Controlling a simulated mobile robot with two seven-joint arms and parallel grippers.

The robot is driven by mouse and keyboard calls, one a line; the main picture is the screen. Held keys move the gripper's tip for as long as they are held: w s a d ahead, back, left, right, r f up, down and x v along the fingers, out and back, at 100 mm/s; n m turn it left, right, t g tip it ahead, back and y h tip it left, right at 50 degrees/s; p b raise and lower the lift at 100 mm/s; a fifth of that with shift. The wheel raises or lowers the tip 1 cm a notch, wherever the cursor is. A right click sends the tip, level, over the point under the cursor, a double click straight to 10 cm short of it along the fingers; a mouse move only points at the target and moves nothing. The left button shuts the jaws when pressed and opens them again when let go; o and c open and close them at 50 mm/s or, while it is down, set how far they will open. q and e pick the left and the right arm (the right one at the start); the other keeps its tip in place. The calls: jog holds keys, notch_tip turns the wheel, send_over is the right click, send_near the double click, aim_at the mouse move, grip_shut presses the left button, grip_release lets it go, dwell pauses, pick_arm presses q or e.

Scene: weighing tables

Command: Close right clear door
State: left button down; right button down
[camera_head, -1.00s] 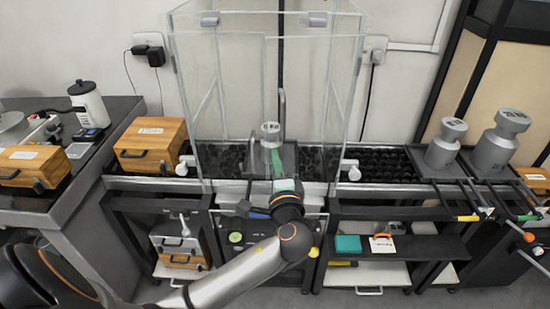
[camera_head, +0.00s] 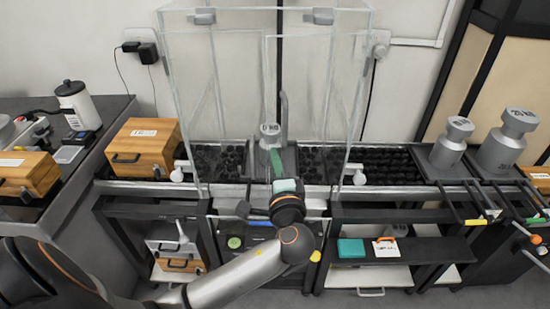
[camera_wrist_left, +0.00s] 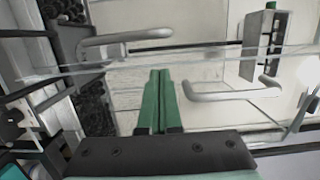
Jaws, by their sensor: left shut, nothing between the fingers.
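The clear case (camera_head: 185,100) stands at the centre of the bench, with see-through panels whose edges are hard to tell apart. Upright grey handles (camera_head: 284,112) show near its middle. In the left wrist view a grey bar handle (camera_wrist_left: 235,92) is right of my fingers and another (camera_wrist_left: 125,44) is at upper left; I cannot tell which door each belongs to. My left gripper (camera_head: 277,163), with green fingers, is shut and empty at the case's front, below a grey weight (camera_head: 269,131). Its fingers (camera_wrist_left: 158,95) lie between the two handles, apart from both. My right gripper is out of view.
Wooden boxes (camera_head: 145,143) stand left of the case. Large grey weights (camera_head: 449,145) stand on the bench at right, with coloured-tip rods (camera_head: 478,203) before them. White knobs (camera_head: 177,175) stick out beside the case. Shelves (camera_head: 400,246) lie below the bench.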

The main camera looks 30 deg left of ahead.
pick_arm(q)
jog(key=w+a+m+t+h, duration=0.1)
jog(key=w+a+m+t+h+p, duration=0.1)
jog(key=a+h, duration=0.1)
jog(key=shift+w+r, duration=0.15)
jog(key=shift+w, duration=0.15)
dwell(0.5)
